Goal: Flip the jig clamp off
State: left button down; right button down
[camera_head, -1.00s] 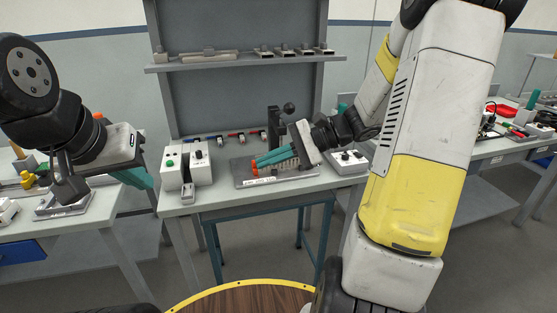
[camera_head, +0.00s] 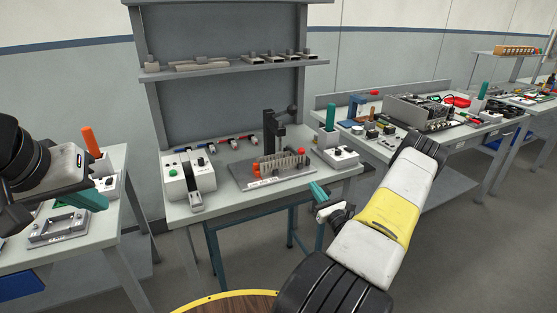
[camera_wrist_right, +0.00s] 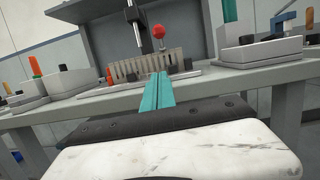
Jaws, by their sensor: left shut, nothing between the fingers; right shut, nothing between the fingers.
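The jig (camera_head: 272,181) is a grey plate on the middle bench, with a comb-like grey duct (camera_head: 284,163) standing on it. The wrist view shows the red knob (camera_wrist_right: 158,31) raised above the duct (camera_wrist_right: 150,66). My right gripper (camera_head: 317,190) has teal fingers, shut and empty, in front of the bench edge and apart from the jig. My left gripper (camera_head: 92,199) is shut and empty at the left, over the left bench.
A black lever press (camera_head: 270,132) stands behind the duct. White control boxes stand left (camera_head: 188,178) and right (camera_head: 337,157) of the jig. A shelf (camera_head: 230,67) hangs behind. The left bench holds a metal fixture (camera_head: 58,228).

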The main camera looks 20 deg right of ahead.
jog(key=shift+s+d+f+m+h, duration=0.15)
jog(key=shift+d+f+m+h, duration=0.15)
jog(key=shift+f+h, duration=0.1)
jog(key=shift+a, duration=0.1)
send_near(298, 155)
jog(key=w+f, duration=0.2)
jog(key=w, duration=0.3)
jog(key=shift+a+f, duration=0.2)
jog(key=shift+f, duration=0.2)
notch_tip(298, 155, up, 3)
jog(key=shift+w+r, duration=0.15)
jog(key=shift+r, duration=0.4)
jog(key=shift+d, duration=0.1)
